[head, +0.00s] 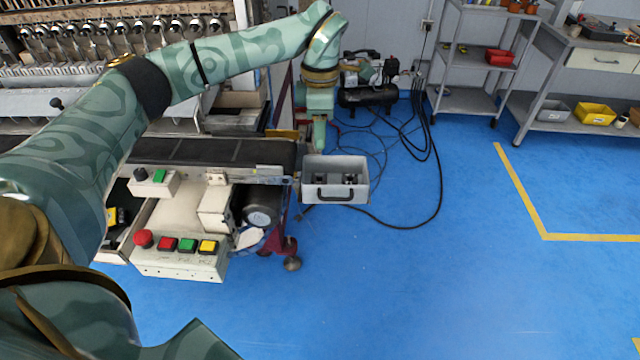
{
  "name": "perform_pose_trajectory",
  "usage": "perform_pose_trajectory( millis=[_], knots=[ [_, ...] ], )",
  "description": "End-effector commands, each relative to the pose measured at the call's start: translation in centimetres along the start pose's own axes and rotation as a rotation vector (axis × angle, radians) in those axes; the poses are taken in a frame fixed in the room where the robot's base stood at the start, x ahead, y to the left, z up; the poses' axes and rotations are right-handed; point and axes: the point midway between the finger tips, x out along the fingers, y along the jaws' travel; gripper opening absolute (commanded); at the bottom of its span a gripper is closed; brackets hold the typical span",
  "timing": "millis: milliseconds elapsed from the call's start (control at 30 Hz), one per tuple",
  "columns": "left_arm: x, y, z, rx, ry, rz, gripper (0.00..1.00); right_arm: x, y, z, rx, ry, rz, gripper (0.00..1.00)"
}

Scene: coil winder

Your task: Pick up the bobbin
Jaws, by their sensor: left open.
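My left arm reaches from the left over the machine. Its gripper (319,143) points down at the back edge of a light grey box (335,193) with a black handle. The fingers look narrow from here, and nothing shows held in them. Small dark objects with light parts (350,179) lie in the box, below and in front of the gripper. They may be bobbins, but they are too small to tell. My right gripper is out of view.
A dark conveyor belt (215,152) ends just left of the box. Below it is a control panel (180,262) with coloured buttons. A compressor (368,97) and black cables lie behind. A grey shelf (468,103) stands back right. The blue floor at right is clear.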

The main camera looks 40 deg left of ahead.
Motion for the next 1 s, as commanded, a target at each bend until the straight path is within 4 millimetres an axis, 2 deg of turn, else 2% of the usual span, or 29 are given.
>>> perform_pose_trajectory(
  millis=[33,100,300,567,833,1000],
  knots=[
    [2.0,-0.1,0.0,0.001,0.004,-0.008,0.45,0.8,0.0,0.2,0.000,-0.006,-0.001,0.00],
    [3.9,-0.1,0.1,0.002,0.003,-0.009,0.45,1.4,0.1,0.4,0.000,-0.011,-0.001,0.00],
    [8.1,-0.1,0.1,0.001,0.000,-0.008,0.45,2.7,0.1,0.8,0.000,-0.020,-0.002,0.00],
    [9.9,-0.1,0.1,0.001,-0.003,-0.005,0.45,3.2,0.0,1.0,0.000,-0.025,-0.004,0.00],
    [14.3,0.1,-0.2,0.001,0.000,-0.009,0.45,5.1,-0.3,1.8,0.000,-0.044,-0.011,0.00],
    [14.6,0.2,-0.2,0.001,-0.004,-0.003,0.45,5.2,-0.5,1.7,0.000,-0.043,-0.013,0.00]
  ],
)
